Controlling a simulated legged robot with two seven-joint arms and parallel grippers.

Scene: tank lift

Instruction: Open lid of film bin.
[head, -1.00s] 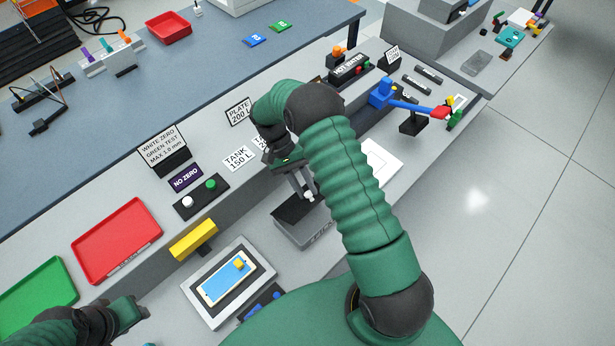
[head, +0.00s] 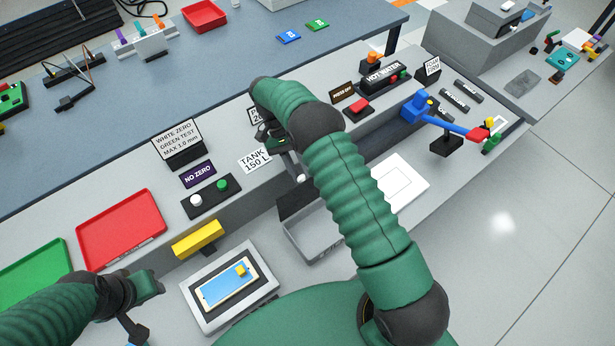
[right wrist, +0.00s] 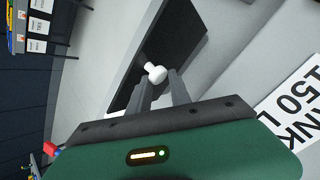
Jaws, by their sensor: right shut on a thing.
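The film bin (head: 325,243) is a grey open-topped box at the front of the bench in the head view, partly behind my right arm. Its dark grey lid (head: 296,201) stands tilted up along the back side of the bin. The white knob (head: 301,178) of the lid is at the fingertips of my right gripper (head: 297,168). In the right wrist view the fingers (right wrist: 158,86) are shut on the white knob (right wrist: 155,71), with the dark lid (right wrist: 170,40) behind it. My left gripper (head: 150,285) is at lower left, away from the bin; its jaws are unclear.
A white plate (head: 402,180) lies right of the bin, beyond my right arm. Left of the bin are a yellow bar (head: 198,239) and a framed blue screen (head: 226,286). A two-button box (head: 211,194) and a "TANK 150 L" sign (head: 254,160) stand behind.

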